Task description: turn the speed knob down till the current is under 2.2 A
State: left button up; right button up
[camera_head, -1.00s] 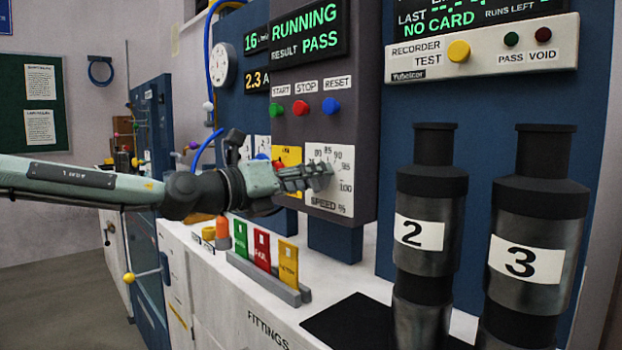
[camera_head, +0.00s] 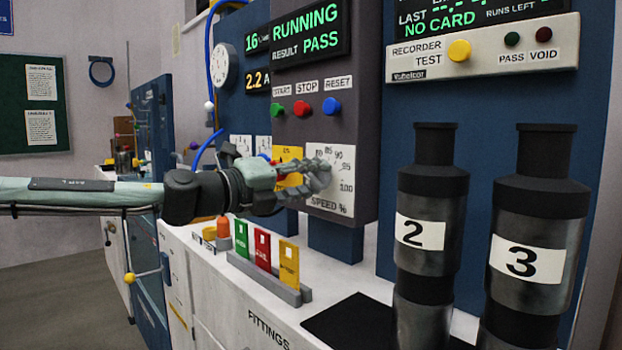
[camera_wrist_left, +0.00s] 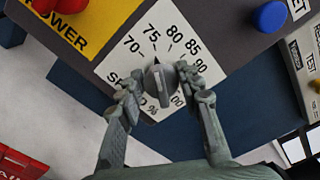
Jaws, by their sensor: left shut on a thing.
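The speed knob (camera_wrist_left: 160,85) is a grey knob on a white dial plate (camera_head: 332,206) marked 70 to 100 and "SPEED %". In the left wrist view its pointer end lies near the 75 mark. My left gripper (camera_head: 318,178) is shut on the knob; in the left wrist view its two fingers (camera_wrist_left: 160,92) lie on either side of it. In the head view the fingers hide the knob. The current display (camera_head: 257,79) reads 2.2 A in yellow digits. My right gripper is not in view.
Green (camera_head: 277,110), red (camera_head: 301,108) and blue (camera_head: 331,106) buttons sit above the dial. A yellow power plate (camera_head: 290,155) is left of it. Upright coloured cards (camera_head: 263,251) stand in a rack below. Dark cylinders 2 (camera_head: 432,185) and 3 (camera_head: 541,200) stand at right.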

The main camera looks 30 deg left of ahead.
pick_arm(q)
jog(key=o, duration=1.1)
jog(key=shift+o, duration=0.2)
jog(key=shift+v, duration=1.05)
jog(key=v, duration=1)
jog(key=shift+w, duration=0.1)
